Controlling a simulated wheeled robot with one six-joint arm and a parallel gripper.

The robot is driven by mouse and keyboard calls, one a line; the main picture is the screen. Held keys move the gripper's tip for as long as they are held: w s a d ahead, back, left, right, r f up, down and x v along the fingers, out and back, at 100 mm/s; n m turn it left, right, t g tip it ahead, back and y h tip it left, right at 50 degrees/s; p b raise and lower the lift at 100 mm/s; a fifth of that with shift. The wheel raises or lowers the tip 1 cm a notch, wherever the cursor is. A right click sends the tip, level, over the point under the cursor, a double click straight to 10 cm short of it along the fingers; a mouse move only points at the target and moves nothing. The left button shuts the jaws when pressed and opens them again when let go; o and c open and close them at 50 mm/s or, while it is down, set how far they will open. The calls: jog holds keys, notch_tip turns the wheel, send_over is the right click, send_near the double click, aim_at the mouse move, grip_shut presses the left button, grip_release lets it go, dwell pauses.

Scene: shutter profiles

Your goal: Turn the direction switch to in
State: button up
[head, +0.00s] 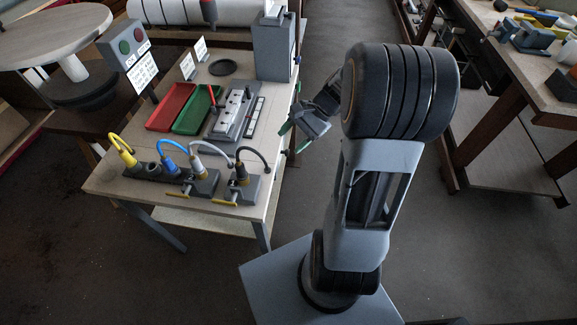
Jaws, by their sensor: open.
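No part in the head view can be surely made out as the direction switch. A control box (125,45) with a red and a green button stands at the table's back left, with a white lettered label (143,71) below it, too small to read. A grey device (237,113) with white parts and a red-tipped lever (212,97) lies on the table. My gripper (294,139) has green fingertips and is open. It hangs just beyond the table's right edge, to the right of the grey device, apart from it and empty.
The table (115,182) carries a red tray (171,107), a green tray (198,109), a tall grey box (274,48) and, along the front, connectors with a yellow cable (122,150) and a blue cable (172,151). Open floor (480,245) lies right of my arm, before another workbench (530,70).

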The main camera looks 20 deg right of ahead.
jog(key=w+d+f+m+t+y+b, duration=0.2)
jog(key=d+f+m+b, duration=0.15)
jog(key=f, duration=0.35)
jog(key=w+d+f+m+t+y+b, duration=0.25)
jog(key=d+f+m, duration=0.2)
jog(key=f, duration=0.25)
jog(key=m+t+y+b, duration=0.2)
jog(key=m+t+b, duration=0.2)
jog(key=t, duration=0.1)
send_near(285, 152)
jog(key=shift+h, duration=0.25)
jog(key=x, duration=0.8)
jog(key=shift+w+a+f, duration=0.2)
jog(key=shift+w+f, duration=0.2)
jog(key=shift+c, duration=0.2)
jog(key=c, duration=0.9)
jog(key=shift+o, duration=0.2)
